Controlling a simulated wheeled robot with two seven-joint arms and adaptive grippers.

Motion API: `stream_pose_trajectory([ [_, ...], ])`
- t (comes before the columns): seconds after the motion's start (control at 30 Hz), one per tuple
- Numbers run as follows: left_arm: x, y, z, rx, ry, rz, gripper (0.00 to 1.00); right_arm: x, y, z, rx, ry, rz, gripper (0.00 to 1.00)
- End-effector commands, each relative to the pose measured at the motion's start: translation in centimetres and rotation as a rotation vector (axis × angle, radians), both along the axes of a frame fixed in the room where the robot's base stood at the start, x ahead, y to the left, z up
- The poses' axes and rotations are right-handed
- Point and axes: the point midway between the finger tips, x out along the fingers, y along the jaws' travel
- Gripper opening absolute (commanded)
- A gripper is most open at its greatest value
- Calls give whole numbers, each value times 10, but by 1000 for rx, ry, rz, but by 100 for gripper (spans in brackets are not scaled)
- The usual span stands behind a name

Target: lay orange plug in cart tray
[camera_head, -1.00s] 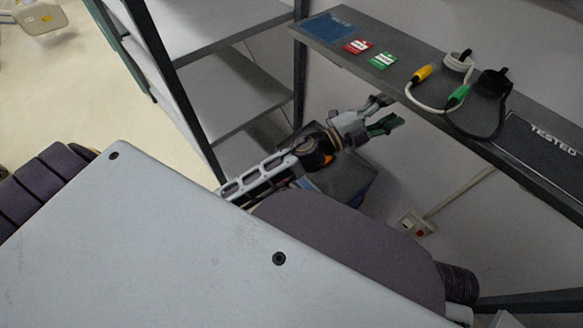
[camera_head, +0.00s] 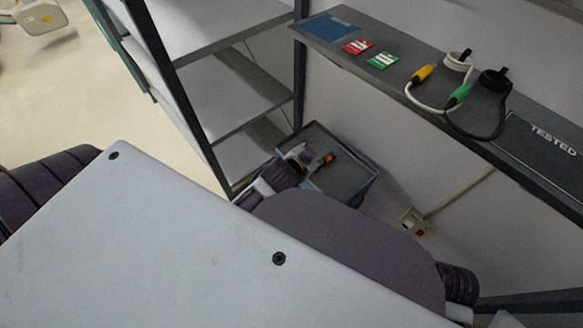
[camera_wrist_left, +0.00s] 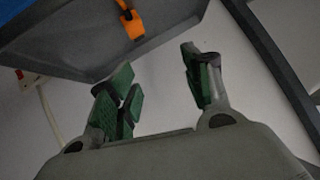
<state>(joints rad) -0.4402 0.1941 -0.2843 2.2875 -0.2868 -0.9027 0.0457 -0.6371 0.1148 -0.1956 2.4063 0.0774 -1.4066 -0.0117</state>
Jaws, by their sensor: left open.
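The orange plug (camera_head: 326,158) lies in the grey cart tray (camera_head: 366,186), near its back left part. It also shows in the left wrist view (camera_wrist_left: 131,24), inside the tray's dark rim (camera_wrist_left: 100,74). My left gripper (camera_wrist_left: 165,92) is open, with green finger pads apart and nothing between them. It is outside the tray, apart from the plug. In the head view my left arm's links reach the tray's left side; its fingers cannot be made out there.
A shelf above holds a blue mat (camera_head: 328,27), red (camera_head: 357,47) and green (camera_head: 382,61) cards, yellow (camera_head: 422,73) and green (camera_head: 459,95) plugs on cables, and a "TESTED" mat (camera_head: 545,140). A shelving rack (camera_head: 215,90) stands left of the tray. A wall socket (camera_head: 416,221) is right.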

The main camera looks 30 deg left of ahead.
Motion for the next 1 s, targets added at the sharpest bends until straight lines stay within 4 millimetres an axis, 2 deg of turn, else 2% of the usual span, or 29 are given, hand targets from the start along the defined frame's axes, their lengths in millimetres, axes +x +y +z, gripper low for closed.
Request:
stream_pose_trajectory([
  [0.2, -63, 2, -43, -100, 282, 46, 50, 0, 0, 0, 0, 0, 0, 71],
  [0.4, -121, -5, -65, -180, 512, 54, 50, 0, 0, 0, 0, 0, 0, 71],
  [0.5, -142, -8, -71, -205, 590, 50, 50, 0, 0, 0, 0, 0, 0, 71],
  [0.67, -158, -11, -73, -225, 647, 45, 50, 0, 0, 0, 0, 0, 0, 71],
  [1.0, -159, -11, -73, -225, 652, 44, 50, 0, 0, 0, 0, 0, 0, 71],
])
